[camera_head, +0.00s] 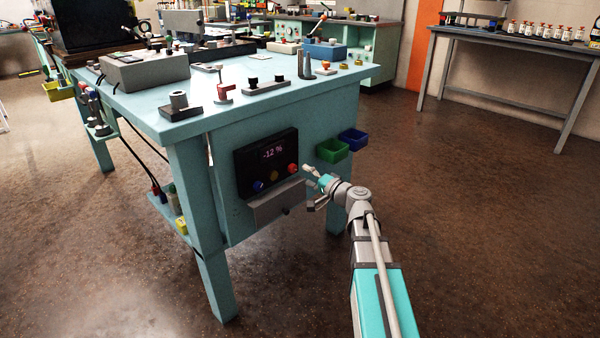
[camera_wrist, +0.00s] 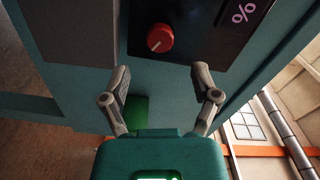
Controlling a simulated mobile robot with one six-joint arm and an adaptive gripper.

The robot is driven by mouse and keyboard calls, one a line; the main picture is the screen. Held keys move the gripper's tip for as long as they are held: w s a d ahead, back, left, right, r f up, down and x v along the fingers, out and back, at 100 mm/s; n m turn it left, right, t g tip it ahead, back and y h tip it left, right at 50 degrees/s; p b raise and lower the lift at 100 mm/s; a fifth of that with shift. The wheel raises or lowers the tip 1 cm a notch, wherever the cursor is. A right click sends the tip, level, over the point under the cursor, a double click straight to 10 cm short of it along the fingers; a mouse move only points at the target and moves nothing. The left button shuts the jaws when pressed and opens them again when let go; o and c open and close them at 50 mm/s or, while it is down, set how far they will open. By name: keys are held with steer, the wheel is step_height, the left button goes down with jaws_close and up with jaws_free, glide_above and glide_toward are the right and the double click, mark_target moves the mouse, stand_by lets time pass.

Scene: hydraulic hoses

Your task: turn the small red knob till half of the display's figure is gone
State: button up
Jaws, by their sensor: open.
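The small red knob (camera_head: 292,169) sits at the right end of a row of knobs on a black panel on the bench's end face. In the wrist view the red knob (camera_wrist: 160,38) shows a pale pointer line and lies beyond my fingertips, roughly between them. The display (camera_head: 272,153) above the knobs reads "-12 %"; only its "%" sign (camera_wrist: 243,12) shows in the wrist view. My gripper (camera_head: 309,186) is open and empty, just right of the panel and apart from the knob. In the wrist view my gripper (camera_wrist: 160,74) has its two fingers spread wide.
A blue knob (camera_head: 258,187) and an orange knob (camera_head: 274,176) sit left of the red one. A grey box (camera_head: 277,204) juts out below the panel. Green (camera_head: 333,151) and blue (camera_head: 353,139) bins hang to the right. The floor at right is clear.

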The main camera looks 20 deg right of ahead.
steer(key=v, duration=0.6)
stand_by(0.5)
steer(key=s+a+f+n+g+p, duration=0.1)
steer(key=s+a+f+n+g, duration=0.25)
steer(key=a, duration=0.25)
steer(key=s+a+f+n+g+p, duration=0.2)
steer(key=s+a+f+g, duration=0.15)
steer(key=a+g, duration=0.2)
steer(key=s+f+n+g+h+p, duration=0.45)
steer(key=s+g+h, duration=0.25)
steer(key=s+h, duration=0.3)
step_height(320, 180, up, 37)
steer(key=s+m+y+p, duration=0.1)
steer(key=p, duration=3.5)
steer(key=shift+s+f, duration=0.1)
